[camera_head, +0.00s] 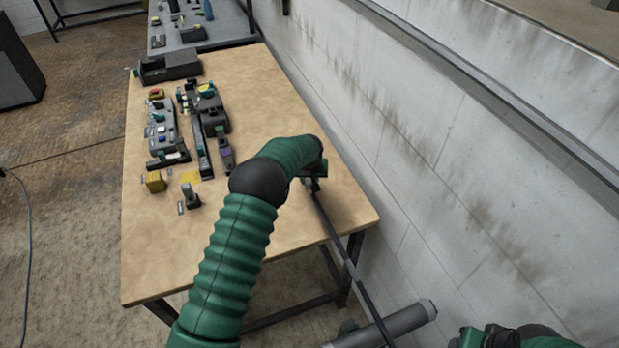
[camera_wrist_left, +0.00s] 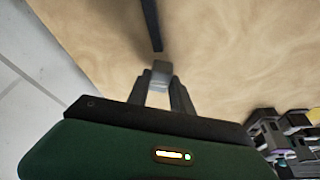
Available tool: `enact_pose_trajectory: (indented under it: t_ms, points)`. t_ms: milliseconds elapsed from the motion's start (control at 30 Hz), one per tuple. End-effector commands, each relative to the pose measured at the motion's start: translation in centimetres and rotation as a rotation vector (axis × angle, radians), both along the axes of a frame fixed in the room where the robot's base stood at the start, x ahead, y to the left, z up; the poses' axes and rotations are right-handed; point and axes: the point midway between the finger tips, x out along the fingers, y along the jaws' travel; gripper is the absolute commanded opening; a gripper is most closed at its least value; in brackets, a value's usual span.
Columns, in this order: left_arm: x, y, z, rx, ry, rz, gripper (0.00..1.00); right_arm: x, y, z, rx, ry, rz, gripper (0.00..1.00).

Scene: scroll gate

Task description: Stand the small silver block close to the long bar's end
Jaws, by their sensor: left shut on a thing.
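The small silver block (camera_wrist_left: 160,72) is between my left fingertips in the left wrist view. My left gripper (camera_wrist_left: 160,84) is shut on it. The long dark bar (camera_wrist_left: 150,24) comes in from the top of that view, and its end lies just beyond the block with a narrow gap in the picture. In the head view the bar (camera_head: 345,258) runs from my left gripper (camera_head: 314,186) over the table's edge toward the lower right. The block is too small to make out there. I cannot tell whether it touches the table.
The wooden table (camera_head: 270,110) is bare around the gripper. Several devices stand at its left, with a yellow block (camera_head: 155,182) and a dark grey piece (camera_head: 190,196) nearer. A wall (camera_head: 420,150) runs along the right. A grey cylinder (camera_head: 395,325) lies below the table's front right corner.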

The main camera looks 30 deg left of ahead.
Motion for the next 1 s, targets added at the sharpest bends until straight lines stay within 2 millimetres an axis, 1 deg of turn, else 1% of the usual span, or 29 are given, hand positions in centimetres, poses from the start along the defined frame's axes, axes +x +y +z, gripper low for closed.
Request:
enact_pose_trajectory:
  t_ms: [100,500,567,600,733,767,1000]
  points:
    - [0.0,0.0,0.0,0.000,-0.001,0.000,0.00,0.0,0.0,-0.1,0.000,0.000,0.000,0.48]
    - [0.0,0.0,-1.2,0.000,-0.001,0.000,0.00,0.0,0.0,-1.1,0.000,0.000,0.000,0.48]
    - [0.0,0.0,-1.2,0.000,-0.001,0.000,0.00,0.0,0.0,-1.0,0.000,0.000,0.000,0.48]
    - [0.0,0.0,-1.2,0.000,0.000,0.000,0.28,0.0,0.0,-1.0,0.000,0.000,0.000,0.48]
    - [0.0,0.0,-1.1,0.000,0.000,0.000,0.45,0.0,0.0,-1.0,0.000,0.000,0.000,0.48]
    - [0.0,0.0,-1.1,0.000,0.000,0.000,0.48,0.0,0.0,-1.0,0.000,0.000,0.000,0.48]
    - [0.0,0.0,-1.1,0.000,0.000,0.000,0.48,0.0,0.0,-1.0,0.000,0.000,0.000,0.48]
